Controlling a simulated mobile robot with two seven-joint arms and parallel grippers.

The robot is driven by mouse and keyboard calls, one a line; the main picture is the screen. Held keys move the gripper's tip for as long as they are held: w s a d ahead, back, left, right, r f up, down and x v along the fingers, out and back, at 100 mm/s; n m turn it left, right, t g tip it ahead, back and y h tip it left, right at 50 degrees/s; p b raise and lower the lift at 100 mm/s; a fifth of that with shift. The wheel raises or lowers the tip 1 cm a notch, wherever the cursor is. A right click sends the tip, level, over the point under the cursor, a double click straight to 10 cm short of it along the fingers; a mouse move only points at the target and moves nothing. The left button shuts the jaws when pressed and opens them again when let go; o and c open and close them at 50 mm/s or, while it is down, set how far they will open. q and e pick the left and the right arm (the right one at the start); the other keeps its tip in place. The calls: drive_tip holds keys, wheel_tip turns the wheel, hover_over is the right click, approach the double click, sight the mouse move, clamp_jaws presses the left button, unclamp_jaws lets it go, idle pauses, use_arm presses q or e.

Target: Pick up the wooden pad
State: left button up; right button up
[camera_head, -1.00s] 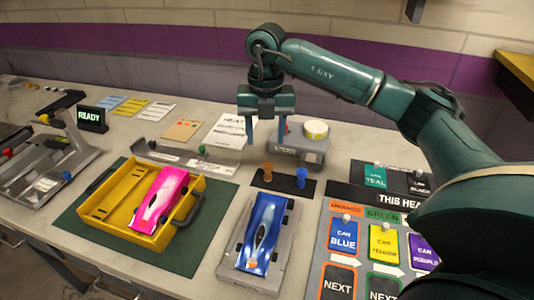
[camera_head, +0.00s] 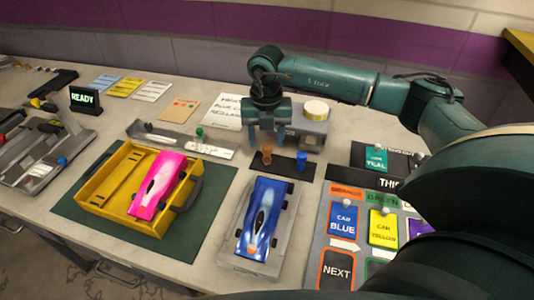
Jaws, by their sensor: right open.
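A small tan pad (camera_head: 180,111) with a few coloured dots lies flat on the bench at the back, left of the white written sheet (camera_head: 229,110). It looks like the wooden pad, though its material is hard to tell. My right gripper (camera_head: 266,135) points down with its two fingers apart and nothing between them. In the picture it is to the right of the pad, in front of the grey box and just behind the orange and blue pegs. My left gripper is not in view.
A yellow tray (camera_head: 95,197) holding a pink car (camera_head: 158,187) stands on a green mat. A blue car (camera_head: 263,220) sits on a grey block. The black peg strip (camera_head: 282,166) and grey box (camera_head: 308,130) are near the gripper. A grey rail (camera_head: 180,140) lies before the pad.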

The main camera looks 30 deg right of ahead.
sight(267, 146)
drive_tip(key=shift+w+d+f, duration=0.1)
drive_tip(key=shift+d+f, duration=0.05)
drive_tip(key=shift+f, duration=1.7)
drive_tip(key=c, duration=1.1)
